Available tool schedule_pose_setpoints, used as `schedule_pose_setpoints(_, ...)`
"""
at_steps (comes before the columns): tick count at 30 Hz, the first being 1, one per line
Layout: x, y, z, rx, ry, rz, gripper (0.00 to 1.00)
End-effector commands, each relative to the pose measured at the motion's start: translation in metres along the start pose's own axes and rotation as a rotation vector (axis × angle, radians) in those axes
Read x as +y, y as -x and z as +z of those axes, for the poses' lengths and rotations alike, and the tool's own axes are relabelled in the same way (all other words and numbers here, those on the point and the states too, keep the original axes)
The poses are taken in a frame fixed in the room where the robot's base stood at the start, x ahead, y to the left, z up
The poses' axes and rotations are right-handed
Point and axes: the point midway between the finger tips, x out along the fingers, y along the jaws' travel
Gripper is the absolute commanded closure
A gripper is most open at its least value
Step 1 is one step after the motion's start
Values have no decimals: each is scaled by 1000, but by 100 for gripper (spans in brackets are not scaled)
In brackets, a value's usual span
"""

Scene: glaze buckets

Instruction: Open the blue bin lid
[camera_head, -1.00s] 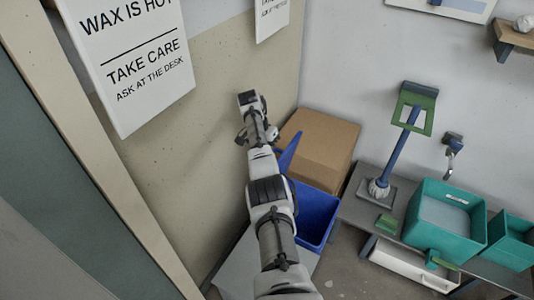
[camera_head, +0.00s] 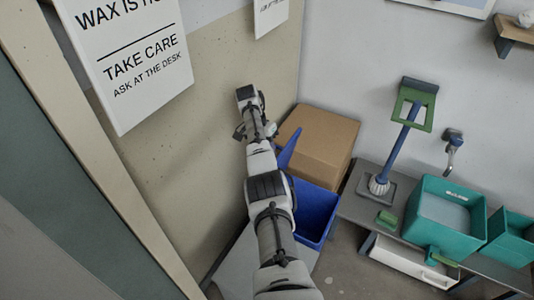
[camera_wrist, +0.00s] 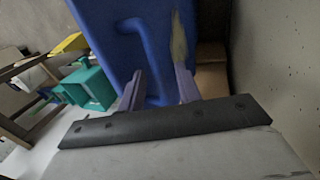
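The blue bin (camera_head: 316,212) stands on the floor beside the grey bench, partly hidden by my arm. Its blue lid (camera_head: 289,150) is raised and stands steeply tilted, and the bin's inside shows. In the wrist view the lid (camera_wrist: 113,30) fills the upper middle as a blue panel with a moulded outline. My gripper (camera_wrist: 160,85) has its two fingers spread apart in front of this panel, with nothing seen between them. I cannot tell whether the fingertips touch the lid.
A cardboard box (camera_head: 320,140) stands right behind the bin. A beige wall (camera_head: 200,150) is close on the left of my arm. Teal buckets (camera_head: 445,220) and a blue-handled tool (camera_head: 400,140) stand on the bench (camera_head: 352,205) to the right.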

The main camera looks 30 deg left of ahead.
Motion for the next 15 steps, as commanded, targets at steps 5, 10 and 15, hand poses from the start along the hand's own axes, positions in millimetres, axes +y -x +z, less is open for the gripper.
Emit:
schedule_pose_setpoints(5, -2, 38, -1, 5, 0, -4, 66)
schedule_pose_setpoints(10, -2, 80, 0, 3, 1, -3, 66)
schedule_pose_setpoints(15, -1, 107, 1, 1, 1, -2, 66)
